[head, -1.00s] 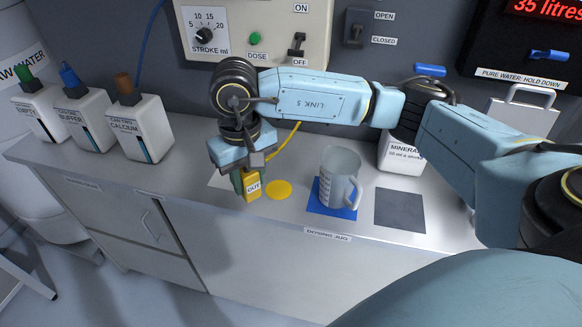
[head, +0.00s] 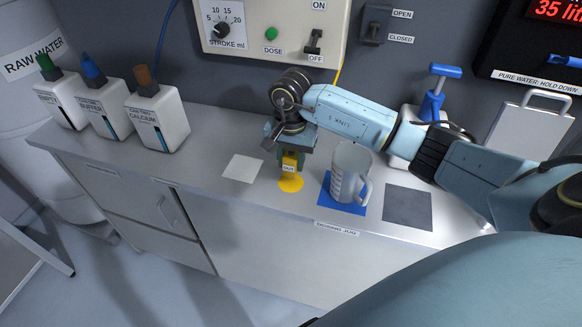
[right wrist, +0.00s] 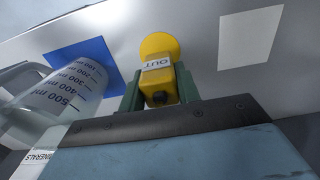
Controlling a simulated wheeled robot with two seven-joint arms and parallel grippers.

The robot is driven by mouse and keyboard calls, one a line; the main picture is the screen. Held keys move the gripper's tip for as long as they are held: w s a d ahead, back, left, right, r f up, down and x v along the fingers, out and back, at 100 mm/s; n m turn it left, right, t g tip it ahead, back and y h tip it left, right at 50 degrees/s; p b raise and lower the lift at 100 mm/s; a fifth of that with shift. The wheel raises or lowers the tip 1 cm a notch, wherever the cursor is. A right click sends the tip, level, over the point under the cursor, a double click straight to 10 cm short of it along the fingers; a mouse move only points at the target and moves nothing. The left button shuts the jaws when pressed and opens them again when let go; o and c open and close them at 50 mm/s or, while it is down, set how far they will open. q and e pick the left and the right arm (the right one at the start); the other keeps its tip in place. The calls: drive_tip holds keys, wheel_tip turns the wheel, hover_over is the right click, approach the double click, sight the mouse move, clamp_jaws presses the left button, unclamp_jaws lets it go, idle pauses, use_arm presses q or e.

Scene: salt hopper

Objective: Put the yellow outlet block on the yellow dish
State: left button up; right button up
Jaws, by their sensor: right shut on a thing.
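The yellow outlet block (head: 289,164), with a white OUT label, is between the fingers of my right gripper (head: 289,160). The gripper is shut on it. In the right wrist view the block (right wrist: 158,80) sits between the green fingers (right wrist: 158,92). The yellow dish (head: 291,184) lies flat on the counter, directly under or just in front of the block. The dish (right wrist: 160,44) also shows beyond the block in the right wrist view. I cannot tell whether the block touches the dish. My left gripper is not in view.
The dosing jug (head: 350,174) stands on a blue mat (head: 328,198) close to the right of the gripper. A white square (head: 242,168) lies to the left and a grey square (head: 409,202) to the right. Several labelled bottles (head: 158,120) stand at the counter's left.

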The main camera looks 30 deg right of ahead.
sight(291, 169)
drive_tip(key=shift+f, duration=1.5)
drive_tip(key=shift+f, duration=0.1)
drive_tip(key=shift+f, duration=0.15)
drive_tip(key=o, duration=1)
wheel_tip(291, 169, up, 13)
drive_tip(key=shift+f+b, duration=0.2)
drive_tip(key=shift+b, duration=0.2)
